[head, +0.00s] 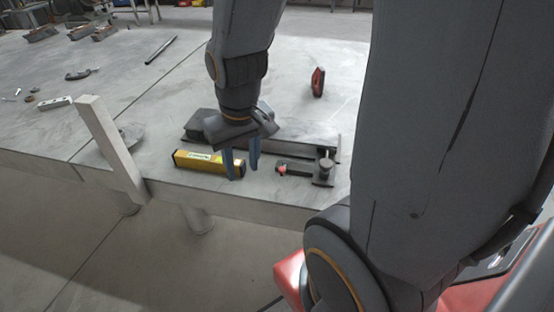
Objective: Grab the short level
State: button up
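The short level is a yellow bar (196,161) with a pale label, lying on the grey table near its front edge. My gripper (242,172) points down at the level's right end. Its two bluish fingers are apart, so it looks open. The left finger covers part of the level, and the right finger is just past its right end. I cannot tell whether either finger touches the level or how high the fingertips are.
A dark clamp with a red part (298,170) lies right of the level. A long metal bar (305,140) lies behind. An upright post (112,150) stands left at the table edge. A red and black tool (318,82) is farther back. The table's middle is mostly clear.

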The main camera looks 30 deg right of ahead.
aim_at(204, 162)
jog(key=z, duration=0.9)
jog(key=k, duration=1.15)
jog(key=u, duration=0.65)
jog(key=i, duration=1)
jog(key=z, duration=0.05)
